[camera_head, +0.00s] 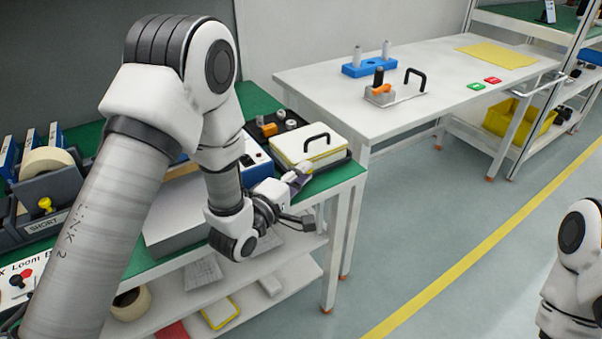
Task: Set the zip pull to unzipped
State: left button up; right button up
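I cannot make out a zip pull for certain. A pale case (288,151) with a yellow edge and a black handle lies at the right end of the green-topped bench; whether it carries the zip is too small to tell. My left gripper (301,203) is at the bench's front right corner, in front of the case. Its two fingers look spread apart, with nothing visible between them. A small pale piece (299,170) shows by the upper finger, and I cannot tell if they touch. My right gripper is out of view; only part of that arm shows at lower right.
The green-topped bench (338,178) holds a tape dispenser (47,162) and a grey box (172,236). A lower shelf is below. A white table (440,65) behind holds a blue block (369,68) and a handled plate. The floor right of the bench is clear.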

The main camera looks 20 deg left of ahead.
pick_arm(q)
jog(key=shift+s, duration=0.1)
jog(key=v, duration=0.7)
jog(key=shift+s+a, duration=0.15)
jog(key=shift+f, duration=0.1)
